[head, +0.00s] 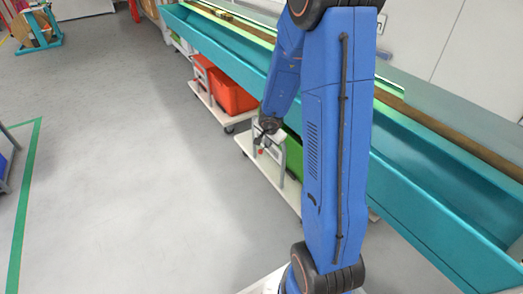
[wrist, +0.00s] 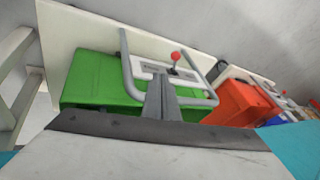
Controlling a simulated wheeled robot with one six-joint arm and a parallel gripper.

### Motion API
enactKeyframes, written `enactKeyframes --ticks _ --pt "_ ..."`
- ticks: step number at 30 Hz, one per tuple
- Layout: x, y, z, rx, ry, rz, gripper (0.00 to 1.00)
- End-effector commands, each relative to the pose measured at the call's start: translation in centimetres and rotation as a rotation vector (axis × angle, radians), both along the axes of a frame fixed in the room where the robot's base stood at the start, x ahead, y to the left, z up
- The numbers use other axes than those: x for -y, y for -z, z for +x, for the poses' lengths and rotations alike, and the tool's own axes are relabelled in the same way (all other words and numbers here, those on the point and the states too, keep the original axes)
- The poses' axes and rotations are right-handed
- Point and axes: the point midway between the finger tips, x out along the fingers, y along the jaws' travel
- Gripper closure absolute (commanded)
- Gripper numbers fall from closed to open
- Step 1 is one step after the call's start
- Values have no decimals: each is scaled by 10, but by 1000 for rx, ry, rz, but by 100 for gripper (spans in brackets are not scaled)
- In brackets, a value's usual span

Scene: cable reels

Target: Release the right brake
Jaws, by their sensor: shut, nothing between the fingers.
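A brake lever with a red knob (wrist: 175,56) stands up from a pale plate inside a grey tube handle (wrist: 128,72) on the cart with the green bin. In the head view the red knob (head: 261,151) shows just below my gripper (head: 266,135). In the wrist view my gripper (wrist: 162,82) is shut and empty. Its fingers point toward the lever, with the tips just below and left of the knob. I cannot tell whether they touch the lever. The fingers hide part of the plate and lever base.
The green bin (wrist: 88,78) sits on a pale cart deck (wrist: 60,30). A cart with a red bin (wrist: 240,103) stands beside it. A long teal trough (head: 420,185) runs above the carts. Open grey floor (head: 120,150) lies to the left.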

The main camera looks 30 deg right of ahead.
Motion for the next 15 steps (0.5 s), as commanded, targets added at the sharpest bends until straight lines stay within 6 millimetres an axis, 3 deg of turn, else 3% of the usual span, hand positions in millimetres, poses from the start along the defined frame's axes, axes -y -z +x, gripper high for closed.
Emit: enactKeyframes --ticks 15 --pt "3 10 5 0 -2 -2 100"
